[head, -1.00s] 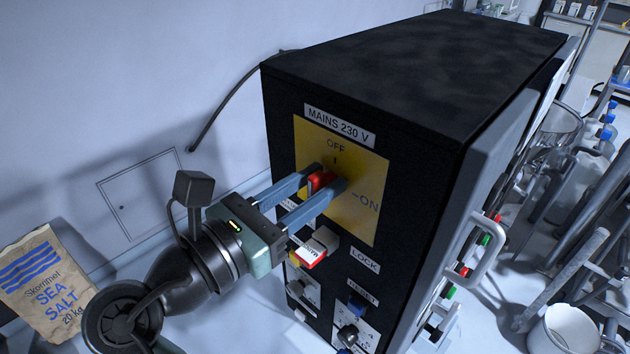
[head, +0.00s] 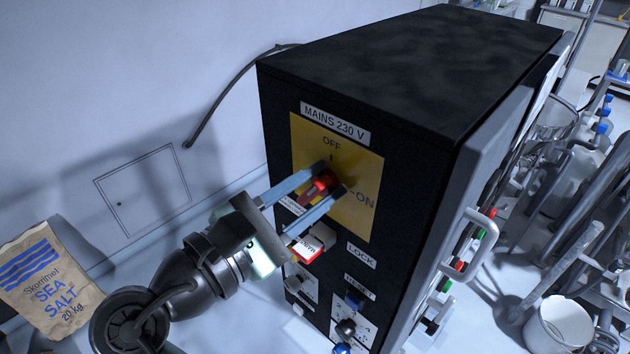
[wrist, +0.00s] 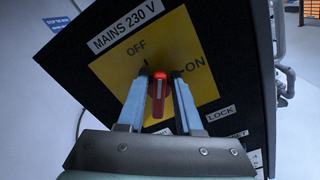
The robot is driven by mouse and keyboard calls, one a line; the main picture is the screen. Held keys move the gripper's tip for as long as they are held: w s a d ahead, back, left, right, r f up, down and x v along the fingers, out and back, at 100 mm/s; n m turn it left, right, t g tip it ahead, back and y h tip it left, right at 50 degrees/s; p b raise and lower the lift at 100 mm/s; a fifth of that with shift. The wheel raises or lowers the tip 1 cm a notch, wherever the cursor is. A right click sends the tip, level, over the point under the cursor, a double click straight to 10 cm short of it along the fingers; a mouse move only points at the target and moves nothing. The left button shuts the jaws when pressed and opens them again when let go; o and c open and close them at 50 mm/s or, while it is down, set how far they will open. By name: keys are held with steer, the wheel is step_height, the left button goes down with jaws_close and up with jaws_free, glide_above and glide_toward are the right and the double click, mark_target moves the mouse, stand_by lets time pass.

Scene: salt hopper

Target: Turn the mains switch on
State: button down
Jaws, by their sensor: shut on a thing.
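The mains switch is a red handle (head: 318,187) on a yellow plate (head: 360,222) marked OFF at the top and ON at the right, under a "MAINS 230 V" label. My gripper (head: 331,179) is shut on the red handle, one blue-grey finger on each side. In the wrist view the handle (wrist: 158,98) stands in line between my fingers (wrist: 159,77). The fingers partly hide the handle's base.
A sea salt bag (head: 48,285) lies at lower left.

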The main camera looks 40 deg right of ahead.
steer(key=m, duration=0.2)
steer(key=m+b, duration=0.1)
steer(key=f+m+b, duration=0.1)
steer(key=m, duration=0.1)
steer(key=shift+s+m, duration=0.25)
steer(key=shift+m, duration=0.05)
steer(key=m+b, duration=0.2)
steer(key=m, duration=0.1)
steer(key=shift+f, duration=0.25)
steer(key=shift+m+b, duration=0.95)
steer(key=shift+m, duration=0.15)
steer(key=c, duration=0.8)
jaws_free()
steer(key=shift+c, duration=0.2)
